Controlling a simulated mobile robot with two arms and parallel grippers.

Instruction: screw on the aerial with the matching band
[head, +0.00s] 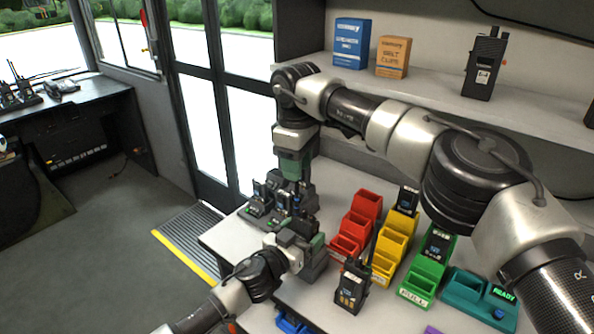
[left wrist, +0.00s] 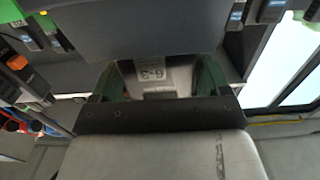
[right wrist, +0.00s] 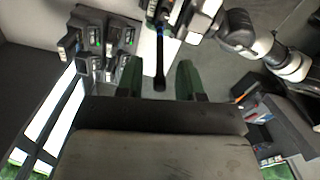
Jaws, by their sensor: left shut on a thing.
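My left gripper (head: 312,240) is low over the table beside the charger. In the left wrist view it is shut on a grey thing (left wrist: 160,76) with a label that seems to read 6-3, likely a radio. My right gripper (head: 291,182) points down above and behind the left one. In the right wrist view its green fingers (right wrist: 158,80) are apart. A black aerial-like rod (right wrist: 160,68) with a bluish part higher up shows between or beyond them; I cannot tell whether they touch it. A radio (head: 350,284) with an aerial stands upright on the table.
Several radios stand in a charger (head: 262,203) at the left. Red (head: 347,228), yellow (head: 392,240) and green (head: 424,272) stepped bins fill the middle; radios stand in the yellow and green ones. A teal READY unit (head: 466,290) is right. A shelf (head: 440,88) hangs behind.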

